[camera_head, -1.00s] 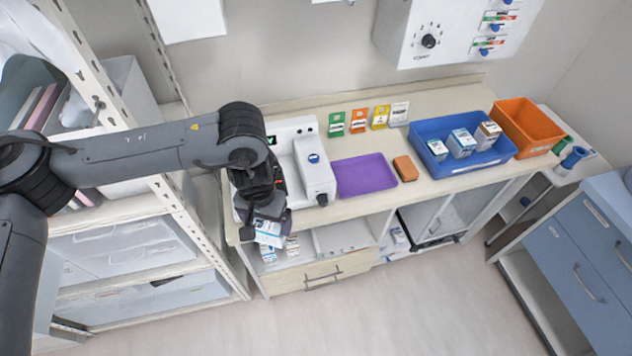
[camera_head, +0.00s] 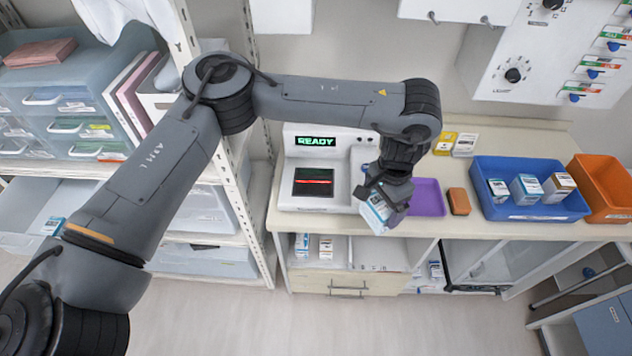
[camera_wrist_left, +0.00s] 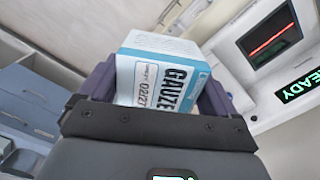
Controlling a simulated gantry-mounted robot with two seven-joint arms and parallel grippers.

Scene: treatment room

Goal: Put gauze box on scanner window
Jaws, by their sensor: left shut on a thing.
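The gauze box (camera_head: 375,210), white with a light blue edge, is held by my left gripper (camera_head: 385,200) in front of the counter, right of the scanner. The scanner (camera_head: 315,150) is white, with a green "READY" display. Its dark scanner window (camera_head: 313,190) has a red line and nothing on it. The window also shows in the left wrist view (camera_wrist_left: 268,38). My right gripper is not in view.
A purple tray (camera_head: 428,188) and a brown block (camera_head: 459,202) lie right of the gripper. A blue bin (camera_head: 530,208) holding several boxes and an orange bin (camera_head: 603,190) stand farther right. More boxes (camera_head: 325,247) sit on the shelf below the counter.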

